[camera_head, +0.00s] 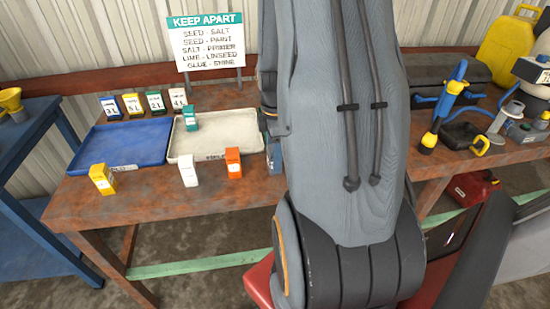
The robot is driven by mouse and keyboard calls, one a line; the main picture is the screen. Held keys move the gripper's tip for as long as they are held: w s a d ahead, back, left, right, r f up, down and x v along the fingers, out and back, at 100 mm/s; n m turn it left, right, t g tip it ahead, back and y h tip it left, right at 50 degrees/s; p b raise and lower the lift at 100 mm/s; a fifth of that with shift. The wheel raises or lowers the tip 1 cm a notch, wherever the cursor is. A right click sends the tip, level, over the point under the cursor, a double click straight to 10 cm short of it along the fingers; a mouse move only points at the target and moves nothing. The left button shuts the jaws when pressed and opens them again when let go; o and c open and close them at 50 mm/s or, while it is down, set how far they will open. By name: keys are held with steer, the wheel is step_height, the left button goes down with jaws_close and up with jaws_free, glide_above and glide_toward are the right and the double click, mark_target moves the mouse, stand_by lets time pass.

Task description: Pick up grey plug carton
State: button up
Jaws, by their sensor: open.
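No carton that I can clearly tell as grey shows. A small blue-grey shape (274,157) stands at the right edge of the white tray (215,154), partly hidden by my arm; I cannot tell whether it is the grey plug carton. A white carton (188,171) and an orange carton (233,162) stand upright at the front of the white tray. A teal carton (190,121) stands at its back. A yellow carton (102,179) stands at the table's front left. My gripper is not visible; my large grey arm covers the middle of the view.
A blue tray (122,165) lies left of the white tray on the rusty table (150,197). Several labelled cards stand behind the trays, below a "KEEP APART" sign (206,42). Tools and a yellow jug (508,48) crowd the right. A blue table (22,135) stands left.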

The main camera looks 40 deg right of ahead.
steer(key=shift+f, duration=1.25)
steer(key=c, duration=1.2)
steer(key=shift+o, duration=0.2)
steer(key=shift+r, duration=0.1)
